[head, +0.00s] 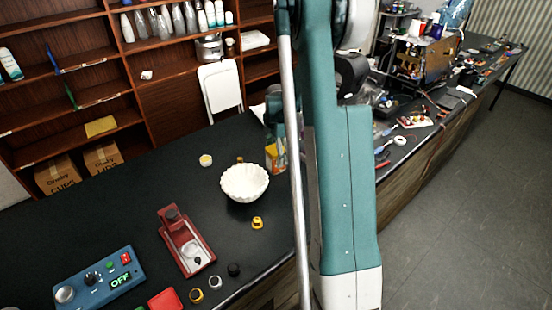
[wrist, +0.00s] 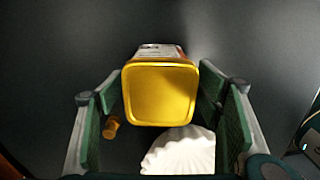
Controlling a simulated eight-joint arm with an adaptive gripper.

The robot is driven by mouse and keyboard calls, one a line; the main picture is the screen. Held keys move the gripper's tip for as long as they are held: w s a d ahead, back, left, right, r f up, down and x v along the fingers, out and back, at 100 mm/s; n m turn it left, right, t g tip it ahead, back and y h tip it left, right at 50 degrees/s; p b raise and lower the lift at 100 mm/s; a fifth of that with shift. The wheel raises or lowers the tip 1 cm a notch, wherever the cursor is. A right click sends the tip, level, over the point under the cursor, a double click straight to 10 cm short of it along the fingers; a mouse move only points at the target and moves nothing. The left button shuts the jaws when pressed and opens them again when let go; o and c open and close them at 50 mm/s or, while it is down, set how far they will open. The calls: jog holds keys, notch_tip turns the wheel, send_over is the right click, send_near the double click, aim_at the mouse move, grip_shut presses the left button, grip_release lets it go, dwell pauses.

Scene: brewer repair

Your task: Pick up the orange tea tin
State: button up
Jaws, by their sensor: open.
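The orange tea tin (head: 279,158) stands on the black counter, just behind the white fluted bowl, and my arm hides part of it in the head view. In the wrist view its square yellow top (wrist: 160,94) faces the camera, with a strip of printed side showing beyond it. My gripper (wrist: 163,92) is open, with one green-padded finger on each side of the tin. I cannot tell whether either pad touches it. In the head view my arm largely hides the gripper.
The white fluted bowl (head: 245,184) is close to the tin and also shows between the fingers in the wrist view (wrist: 182,152). A small amber object (wrist: 111,128) lies near the left finger. A red device (head: 186,242) and a blue control box (head: 100,279) occupy the near counter.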

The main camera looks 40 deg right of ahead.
jog(key=shift+f, duration=1.5)
jog(key=c, duration=1.1)
jog(key=shift+r, duration=0.15)
jog(key=shift+r, duration=4.85)
